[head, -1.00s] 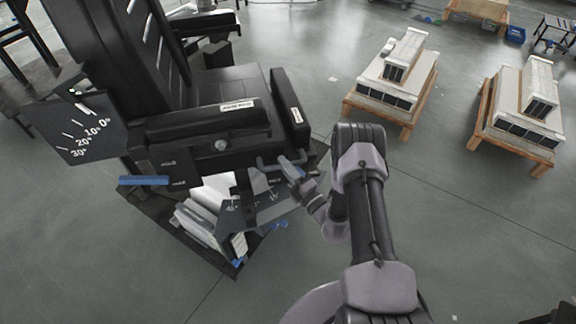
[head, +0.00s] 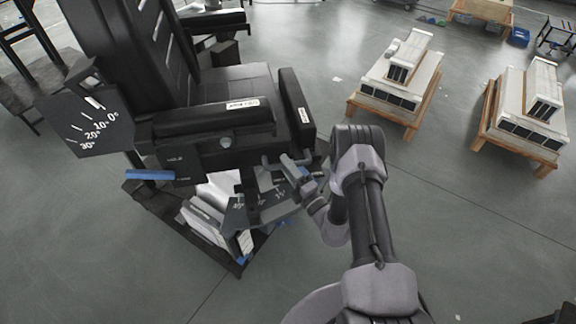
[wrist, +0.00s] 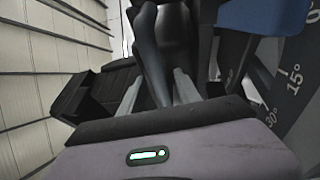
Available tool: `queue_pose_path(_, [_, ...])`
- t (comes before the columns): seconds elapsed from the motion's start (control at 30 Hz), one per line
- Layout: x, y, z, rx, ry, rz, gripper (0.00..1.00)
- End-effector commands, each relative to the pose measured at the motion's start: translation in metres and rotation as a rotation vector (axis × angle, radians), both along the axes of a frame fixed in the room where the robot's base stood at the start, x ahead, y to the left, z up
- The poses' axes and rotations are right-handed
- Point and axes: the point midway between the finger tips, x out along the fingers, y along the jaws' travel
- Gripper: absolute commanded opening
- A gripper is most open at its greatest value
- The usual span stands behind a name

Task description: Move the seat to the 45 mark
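The black seat (head: 236,84) with its tall backrest (head: 128,50) stands at the left of the head view. A tilt scale (head: 86,122) with marks from 0° to 30° is beside the backrest. A lower dark scale plate (head: 240,215) under the seat carries small marks, hard to read. In the wrist view a scale plate (wrist: 293,85) shows 0°, 15° and 30°. My gripper (head: 288,168) is at the seat's front lower side, by a grey handle. In the wrist view my gripper's two fingers (wrist: 158,90) stand apart with dark parts between them; a firm grip cannot be made out.
A blue lever (head: 150,175) sticks out at the seat's left; a blue part (wrist: 258,16) shows in the wrist view. Wooden pallets with stacked pale blocks (head: 398,85) (head: 525,118) stand at the right. The floor between is clear.

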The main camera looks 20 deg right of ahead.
Motion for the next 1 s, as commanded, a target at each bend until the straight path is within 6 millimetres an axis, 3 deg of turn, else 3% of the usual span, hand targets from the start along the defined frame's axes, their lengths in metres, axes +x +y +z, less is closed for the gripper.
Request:
queue_pose_path(0.23, [-0.002, -0.002, 0.0, 0.001, 0.0, -0.004, 0.4])
queue_pose_path(0.33, [-0.014, -0.007, -0.001, 0.002, 0.001, -0.006, 0.4])
queue_pose_path(0.73, [-0.128, -0.043, -0.021, 0.003, 0.002, -0.011, 0.4])
queue_pose_path(0.9, [-0.156, -0.051, -0.027, 0.002, 0.0, -0.007, 0.4])
queue_pose_path(1.0, [-0.163, -0.052, -0.029, 0.001, -0.001, -0.004, 0.4])
